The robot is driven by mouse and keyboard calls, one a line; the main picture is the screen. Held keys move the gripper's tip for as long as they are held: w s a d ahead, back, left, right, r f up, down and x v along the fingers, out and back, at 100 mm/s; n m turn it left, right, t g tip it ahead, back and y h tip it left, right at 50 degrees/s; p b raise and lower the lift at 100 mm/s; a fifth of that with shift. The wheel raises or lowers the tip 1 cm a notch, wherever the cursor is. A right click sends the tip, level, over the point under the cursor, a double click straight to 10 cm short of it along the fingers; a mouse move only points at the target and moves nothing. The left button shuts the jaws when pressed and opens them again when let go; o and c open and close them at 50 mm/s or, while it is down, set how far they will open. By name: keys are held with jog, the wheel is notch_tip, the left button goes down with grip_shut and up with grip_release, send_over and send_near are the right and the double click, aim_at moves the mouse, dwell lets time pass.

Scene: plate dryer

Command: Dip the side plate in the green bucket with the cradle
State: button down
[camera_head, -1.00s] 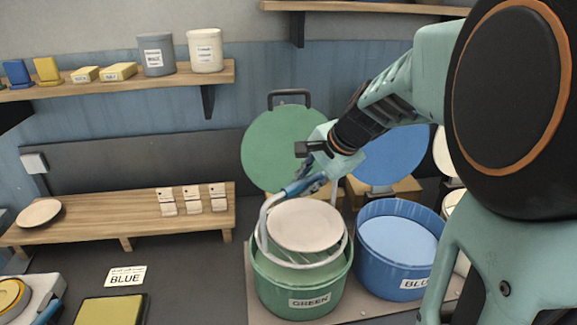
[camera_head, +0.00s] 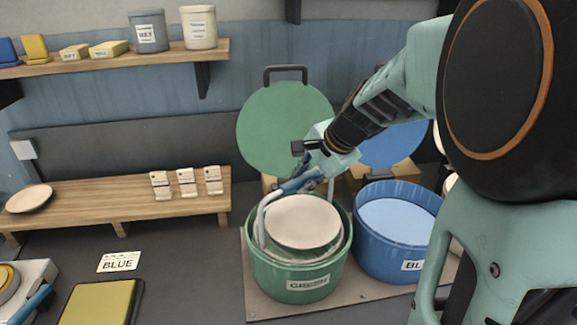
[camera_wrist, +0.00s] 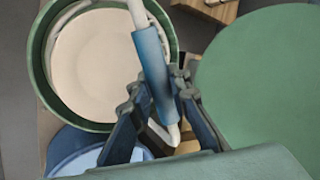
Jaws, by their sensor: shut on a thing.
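The side plate (camera_head: 303,221) is pale cream and round and lies in the cradle, a light wire frame (camera_head: 262,228) with a blue handle (camera_head: 302,181). The plate and cradle hoop are inside the green bucket (camera_head: 297,284), around rim level. My gripper (camera_head: 316,177) is shut on the blue handle above the bucket's back rim. In the wrist view the gripper fingers (camera_wrist: 158,105) close on both sides of the handle (camera_wrist: 155,68), and the plate (camera_wrist: 98,62) sits inside the bucket's rim (camera_wrist: 38,60). The cradle's underside is hidden.
A blue bucket (camera_head: 388,252) with pale blue liquid stands close at right. A green lid (camera_head: 283,128) and a blue lid (camera_head: 393,145) stand behind. A wooden rack (camera_head: 120,205) at left carries another plate (camera_head: 29,198) and small labelled cards. A BLUE card (camera_head: 119,262) lies on the counter.

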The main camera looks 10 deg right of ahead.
aim_at(301, 218)
jog(key=shift+f+b, duration=5.25)
jog(key=shift+f, duration=0.9)
jog(key=shift+r, duration=0.15)
jog(key=shift+r+p, duration=7.05)
jog(key=shift+r, duration=1.6)
